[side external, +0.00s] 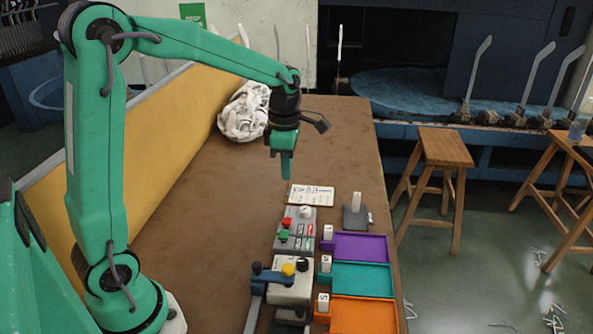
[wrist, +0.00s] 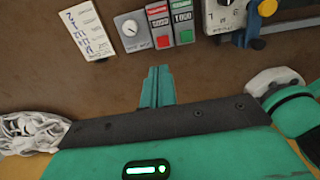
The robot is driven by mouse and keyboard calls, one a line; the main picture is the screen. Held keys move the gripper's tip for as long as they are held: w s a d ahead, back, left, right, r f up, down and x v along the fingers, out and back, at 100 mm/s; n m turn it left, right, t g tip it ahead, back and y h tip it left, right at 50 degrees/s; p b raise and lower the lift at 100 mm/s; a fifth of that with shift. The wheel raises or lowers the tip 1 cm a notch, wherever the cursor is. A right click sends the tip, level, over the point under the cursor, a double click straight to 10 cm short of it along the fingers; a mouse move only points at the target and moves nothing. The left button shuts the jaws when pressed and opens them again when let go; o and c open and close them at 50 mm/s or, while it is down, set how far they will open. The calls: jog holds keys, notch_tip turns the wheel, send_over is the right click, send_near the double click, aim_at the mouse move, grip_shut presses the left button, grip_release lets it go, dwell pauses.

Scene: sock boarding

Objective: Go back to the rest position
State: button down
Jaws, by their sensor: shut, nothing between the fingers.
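My gripper (side external: 286,166) hangs pointing down above the brown table (side external: 190,215), between the white sock heap and the labelled card. It is shut and empty.
A control box (side external: 297,228) with a dial and red and green buttons stands on the table near a written card (side external: 311,195). Purple (side external: 361,247), teal (side external: 357,279) and orange (side external: 364,316) trays line the right edge. A yellow partition (side external: 150,150) runs along the left.

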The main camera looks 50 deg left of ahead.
dwell(0.5)
jog(key=s+d+r+m+t, duration=0.2)
jog(key=s+r+m, duration=0.1)
jog(key=s+m, duration=0.6)
jog(key=s+d+r+m+t, duration=0.3)
jog(key=s+m, duration=0.5)
jog(key=m, duration=1)
jog(key=shift+s+d+r, duration=0.15)
jog(key=shift+s+d, duration=0.2)
jog(key=shift+w, duration=0.1)
